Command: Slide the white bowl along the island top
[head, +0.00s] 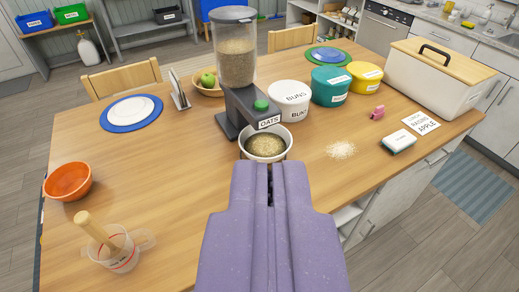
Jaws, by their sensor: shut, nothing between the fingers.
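The white bowl (266,157) stands upright on the wooden island top (185,190), below the spout of the oats dispenser. It holds a heap of greenish-brown oats. My purple gripper (264,168) points at the bowl from the near side. Its fingers are shut with nothing between them. The fingertips overlap the bowl's near side in the picture, so part of that side is hidden. I cannot tell whether they touch it.
The dispenser (238,95) stands just behind the bowl. White, teal and yellow tubs (331,86) are behind right. A measuring jug (120,250) and an orange bowl (68,181) are at left. The top between is clear.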

